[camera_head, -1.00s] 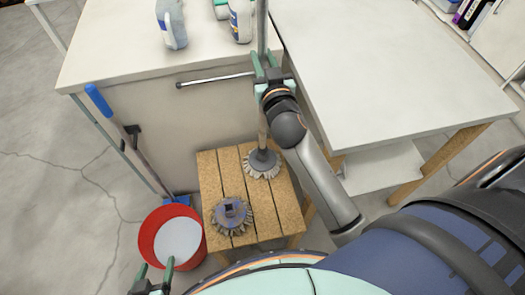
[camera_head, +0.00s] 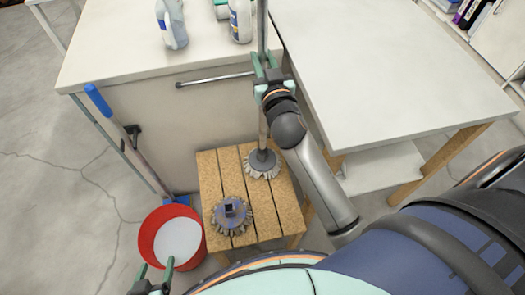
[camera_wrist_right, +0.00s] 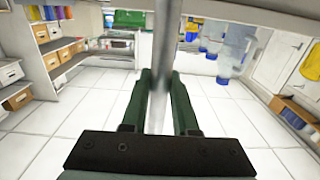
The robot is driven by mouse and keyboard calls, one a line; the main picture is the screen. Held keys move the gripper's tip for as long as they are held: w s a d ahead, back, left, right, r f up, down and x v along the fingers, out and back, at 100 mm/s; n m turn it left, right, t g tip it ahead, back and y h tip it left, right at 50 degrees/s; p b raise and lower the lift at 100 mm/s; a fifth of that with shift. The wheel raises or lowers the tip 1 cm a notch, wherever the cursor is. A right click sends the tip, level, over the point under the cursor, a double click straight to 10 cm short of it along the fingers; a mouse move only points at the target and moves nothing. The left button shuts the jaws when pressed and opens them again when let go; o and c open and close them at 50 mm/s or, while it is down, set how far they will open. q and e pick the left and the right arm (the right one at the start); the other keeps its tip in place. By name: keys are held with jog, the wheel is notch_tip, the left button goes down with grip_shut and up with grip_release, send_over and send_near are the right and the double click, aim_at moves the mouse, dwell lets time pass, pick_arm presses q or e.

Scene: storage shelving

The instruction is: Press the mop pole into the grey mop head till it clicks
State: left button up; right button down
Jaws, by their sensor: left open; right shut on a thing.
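The mop pole (camera_head: 262,128) stands close to upright, with its lower end at the grey mop head (camera_head: 262,166). This head is round, with a conical collar and a pale fringe, and sits on a slatted wooden stool (camera_head: 207,172). I cannot tell how deep the pole sits in the collar. My right gripper (camera_head: 266,62) is shut on the pole well above the head. The right wrist view shows the pole (camera_wrist_right: 161,100) between both fingers (camera_wrist_right: 160,76). My left gripper (camera_head: 157,268) is open and empty, low in the picture by the red bucket.
A second round, fringed head (camera_head: 231,212) with a square socket lies nearer on the stool. A red bucket (camera_head: 147,236) stands left of the stool, near a blue-handled tool (camera_head: 98,100). White counters (camera_head: 110,55) with bottles (camera_head: 172,25) lie behind and to the right (camera_head: 390,85).

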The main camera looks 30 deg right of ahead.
pick_arm(q)
jog(key=shift+f, duration=0.3)
pick_arm(e)
jog(key=shift+f, duration=0.2)
dwell(0.3)
jog(key=c, duration=0.6)
grip_release()
